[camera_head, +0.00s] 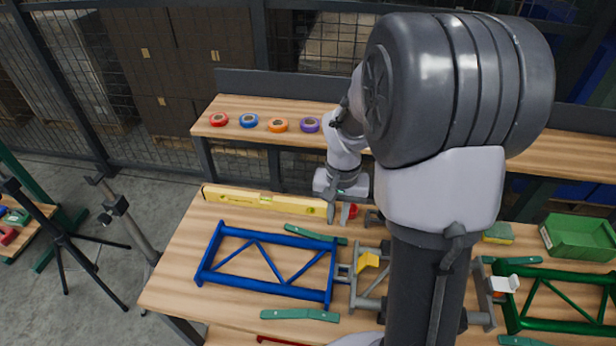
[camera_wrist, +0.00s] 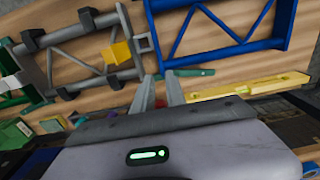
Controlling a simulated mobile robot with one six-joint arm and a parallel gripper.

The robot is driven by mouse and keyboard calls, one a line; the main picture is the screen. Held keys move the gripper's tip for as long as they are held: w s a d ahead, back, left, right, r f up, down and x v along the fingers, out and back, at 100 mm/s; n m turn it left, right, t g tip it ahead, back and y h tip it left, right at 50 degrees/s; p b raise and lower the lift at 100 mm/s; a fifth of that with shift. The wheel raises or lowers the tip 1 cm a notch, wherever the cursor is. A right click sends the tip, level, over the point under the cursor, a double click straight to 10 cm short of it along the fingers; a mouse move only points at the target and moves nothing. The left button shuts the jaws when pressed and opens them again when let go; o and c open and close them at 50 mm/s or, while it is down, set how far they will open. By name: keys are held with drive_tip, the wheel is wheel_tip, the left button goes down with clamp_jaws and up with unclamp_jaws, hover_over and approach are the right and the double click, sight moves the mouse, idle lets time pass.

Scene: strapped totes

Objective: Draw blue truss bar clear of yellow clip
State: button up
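The blue truss bar (camera_head: 215,250) lies flat on the workbench, and its right end meets the grey frame (camera_head: 366,300) through a small joint piece. The yellow clip (camera_head: 368,260) sits on the grey frame just right of that joint. In the wrist view the blue truss (camera_wrist: 230,44) is at upper centre-right and the yellow clip (camera_wrist: 117,53) is left of it. My gripper (camera_head: 339,212) is above the back of the bench, behind the joint. In the wrist view its two fingers (camera_wrist: 160,90) are apart with nothing seen between them. My arm hides part of the grey frame.
A yellow level (camera_head: 265,201) lies behind the blue truss, and a teal strip (camera_head: 315,235) is beside its back edge. Another teal strip (camera_head: 299,314) lies in front. A green truss (camera_head: 560,294) and green bin (camera_head: 580,237) are at right. Tape rolls (camera_head: 277,125) line the rear shelf.

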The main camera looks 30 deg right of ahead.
sight(333, 255)
drive_tip(key=shift+s+d+f, duration=0.15)
wheel_tip(333, 255, down, 17)
drive_tip(key=b, duration=0.6)
drive_tip(key=shift+f+b, duration=0.15)
drive_tip(key=shift+b, duration=0.2)
clamp_jaws()
idle(1.1)
